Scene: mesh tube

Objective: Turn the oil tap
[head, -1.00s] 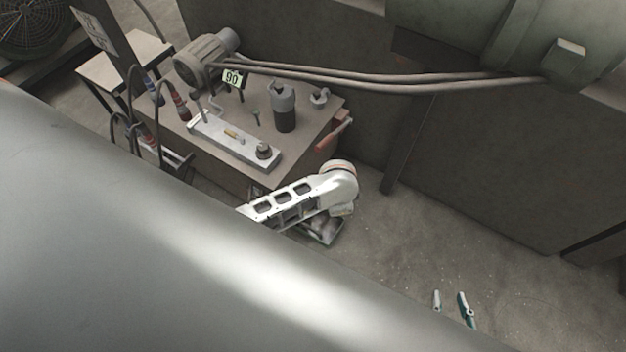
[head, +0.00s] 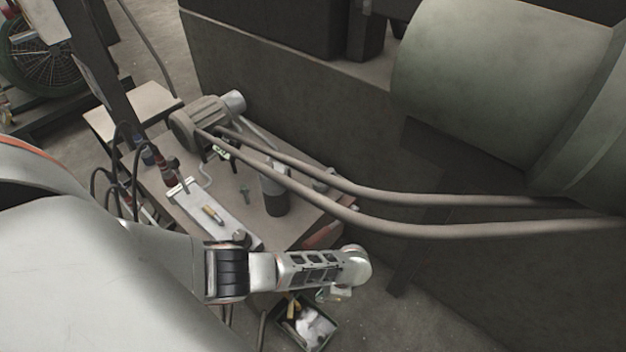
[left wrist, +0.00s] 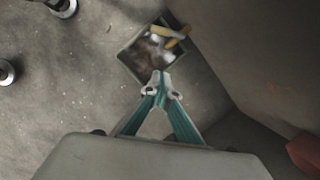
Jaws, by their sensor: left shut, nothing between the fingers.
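The red tap handle (head: 322,236) is on the right side of the oil tank, partly hidden behind my left wrist. A red part, likely the same handle, shows in the left wrist view (left wrist: 304,155) at the lower right edge. My left gripper (left wrist: 161,80) is shut and empty, its teal fingers meeting at the tips. It points down over the floor, to the left of the red part and apart from it. In the head view my left forearm lies in front of the tank, and the fingers are hidden below the wrist. My right gripper is not in view.
A small dark bin (head: 287,333) with white and yellow-handled items stands on the floor below my left wrist. The tank top (head: 236,190) carries a motor (head: 205,122), a canister (head: 274,195) and gauges. Two thick hoses (head: 370,200) run to a large green cylinder (head: 490,80).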

